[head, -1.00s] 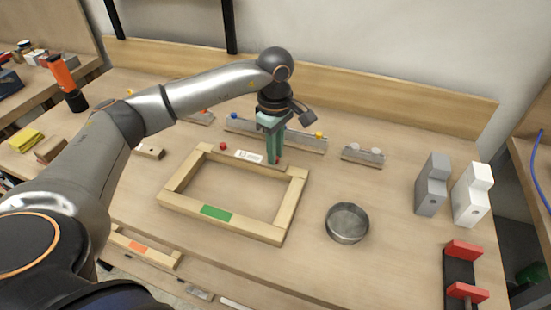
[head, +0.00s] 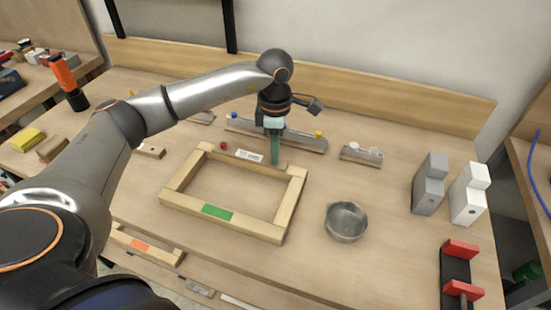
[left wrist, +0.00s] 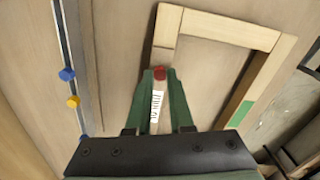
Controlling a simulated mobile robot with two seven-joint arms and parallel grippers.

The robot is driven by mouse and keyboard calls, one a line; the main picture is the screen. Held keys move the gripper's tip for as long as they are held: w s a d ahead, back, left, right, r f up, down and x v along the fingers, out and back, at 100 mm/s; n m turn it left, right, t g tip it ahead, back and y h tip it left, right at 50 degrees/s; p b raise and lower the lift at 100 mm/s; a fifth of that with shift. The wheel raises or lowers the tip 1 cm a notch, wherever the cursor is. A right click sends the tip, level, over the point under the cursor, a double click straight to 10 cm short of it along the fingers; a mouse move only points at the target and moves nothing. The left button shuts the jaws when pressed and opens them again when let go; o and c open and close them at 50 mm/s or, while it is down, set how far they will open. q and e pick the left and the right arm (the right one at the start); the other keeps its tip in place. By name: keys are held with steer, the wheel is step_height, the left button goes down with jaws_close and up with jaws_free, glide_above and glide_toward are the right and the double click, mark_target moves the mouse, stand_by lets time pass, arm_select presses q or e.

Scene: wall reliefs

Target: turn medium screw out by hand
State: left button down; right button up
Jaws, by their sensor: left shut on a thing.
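A pale wooden frame (head: 176,182) lies on the bench with a white label (head: 249,156) on its back rail. My left gripper (head: 275,161) points down at this rail, just right of the label. My right gripper is not in view.
A metal strip (head: 295,139) with blue and yellow knobs lies behind the frame. A smaller metal holder (head: 361,154), a round metal bowl (head: 346,221), grey (head: 430,185) and white (head: 468,195) blocks stand to the right. Bench around the bowl is clear.

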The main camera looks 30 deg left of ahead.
arm_select(q)
steer(key=n+p, duration=0.1)
steer(key=n, duration=0.3)
steer(key=shift+n, duration=0.6)
steer(key=shift+r+n+p, duration=0.1)
steer(key=shift+n+p, duration=0.4)
steer(key=shift+n, duration=0.7)
steer(key=n, duration=0.2)
steer(key=shift+n+p, duration=0.3)
steer(key=shift+n, duration=0.1)
